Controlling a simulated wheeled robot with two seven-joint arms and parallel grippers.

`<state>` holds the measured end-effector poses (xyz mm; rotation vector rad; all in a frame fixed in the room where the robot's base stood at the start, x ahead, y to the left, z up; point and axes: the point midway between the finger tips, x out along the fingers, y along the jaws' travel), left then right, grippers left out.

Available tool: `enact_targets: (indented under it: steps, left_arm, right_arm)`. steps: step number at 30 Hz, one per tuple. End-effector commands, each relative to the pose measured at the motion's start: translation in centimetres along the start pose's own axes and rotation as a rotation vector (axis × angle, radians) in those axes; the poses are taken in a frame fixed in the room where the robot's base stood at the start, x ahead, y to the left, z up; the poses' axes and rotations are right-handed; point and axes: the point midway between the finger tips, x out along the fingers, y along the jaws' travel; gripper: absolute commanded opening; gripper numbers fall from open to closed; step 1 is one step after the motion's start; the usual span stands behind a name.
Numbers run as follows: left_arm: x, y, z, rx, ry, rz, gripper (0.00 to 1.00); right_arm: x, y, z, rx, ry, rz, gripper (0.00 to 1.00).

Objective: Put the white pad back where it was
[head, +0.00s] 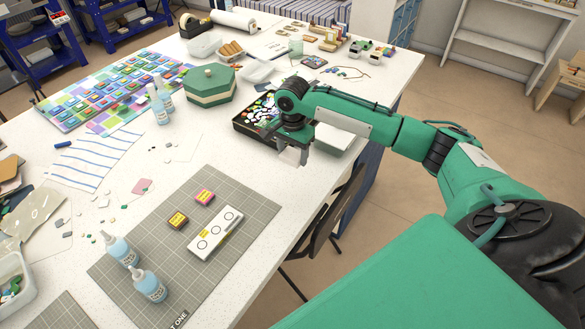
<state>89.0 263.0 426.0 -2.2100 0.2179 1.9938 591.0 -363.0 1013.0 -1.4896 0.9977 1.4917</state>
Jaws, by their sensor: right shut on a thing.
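My right gripper (291,150) points down over the table near its right edge, just in front of the black tray. It is shut on a small pale thing, which looks like the white pad (290,157). The fingers hide much of it, and I cannot tell whether it touches the table. My left gripper is not in view.
A green hexagonal box (210,85) stands behind. A grey cutting mat (240,250) holds small boxes and bottles. White tabletop (235,158) before the tray is clear.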

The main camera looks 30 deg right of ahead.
Motion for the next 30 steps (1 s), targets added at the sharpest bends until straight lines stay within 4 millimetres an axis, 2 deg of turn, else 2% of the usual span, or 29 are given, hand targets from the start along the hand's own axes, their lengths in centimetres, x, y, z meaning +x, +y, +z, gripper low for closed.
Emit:
enact_targets:
  steps: [3,10,17,29,30]
  left_arm:
    - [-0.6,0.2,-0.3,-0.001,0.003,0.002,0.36]
    - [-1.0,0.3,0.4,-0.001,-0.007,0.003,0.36]
    - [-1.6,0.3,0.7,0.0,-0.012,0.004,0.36]
    - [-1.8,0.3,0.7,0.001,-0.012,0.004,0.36]
    - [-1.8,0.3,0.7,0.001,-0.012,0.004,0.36]
  right_arm:
    - [2.2,0.0,0.0,0.001,-0.001,0.002,0.38]
    - [4.4,0.0,0.0,0.0,-0.001,0.002,0.38]
    - [7.6,0.0,0.0,-0.001,0.0,0.002,0.38]
    - [8.2,0.0,0.1,-0.001,0.0,0.0,0.38]
    - [8.2,0.0,0.0,-0.001,0.0,0.0,0.61]
